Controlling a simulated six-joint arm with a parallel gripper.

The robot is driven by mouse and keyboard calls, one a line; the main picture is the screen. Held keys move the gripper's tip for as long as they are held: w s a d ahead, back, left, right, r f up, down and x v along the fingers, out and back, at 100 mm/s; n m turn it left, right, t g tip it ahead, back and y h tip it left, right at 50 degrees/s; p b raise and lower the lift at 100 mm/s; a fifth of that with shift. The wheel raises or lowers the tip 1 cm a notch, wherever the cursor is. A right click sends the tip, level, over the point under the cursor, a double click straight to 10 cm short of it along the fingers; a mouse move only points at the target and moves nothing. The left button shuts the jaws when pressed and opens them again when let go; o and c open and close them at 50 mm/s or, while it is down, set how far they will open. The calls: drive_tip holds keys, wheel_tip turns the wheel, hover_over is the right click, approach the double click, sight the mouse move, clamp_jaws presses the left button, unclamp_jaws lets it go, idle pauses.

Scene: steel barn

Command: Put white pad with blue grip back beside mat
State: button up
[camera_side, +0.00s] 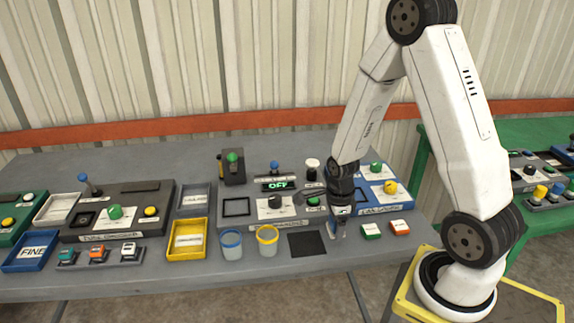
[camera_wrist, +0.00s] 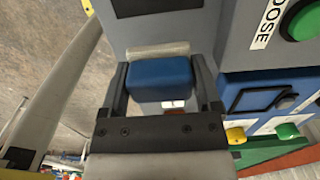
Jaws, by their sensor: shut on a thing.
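My gripper (camera_side: 339,232) points down at the table's front, just right of the flat black mat (camera_side: 307,244). In the wrist view its two dark fingers (camera_wrist: 165,90) are shut on the blue grip (camera_wrist: 160,80) of the white pad (camera_wrist: 158,48). A pale edge of the pad shows past the grip. The pad is low over the grey table top beside the mat; I cannot tell whether it touches. In the side view the pad is mostly hidden by the gripper. A dark patch at the top of the wrist view looks like the mat (camera_wrist: 150,6).
Blue-rimmed (camera_side: 231,243) and yellow-rimmed (camera_side: 267,240) cups stand left of the mat. A grey machine panel with a green OFF display (camera_side: 277,184) stands behind. The table's front edge is near.

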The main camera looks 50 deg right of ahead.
drive_tip(key=shift+f, duration=1.7)
drive_tip(key=shift+f, duration=0.1)
drive_tip(key=o, duration=1.1)
drive_tip(key=shift+r, duration=6.15)
drive_tip(key=shift+a, duration=0.1)
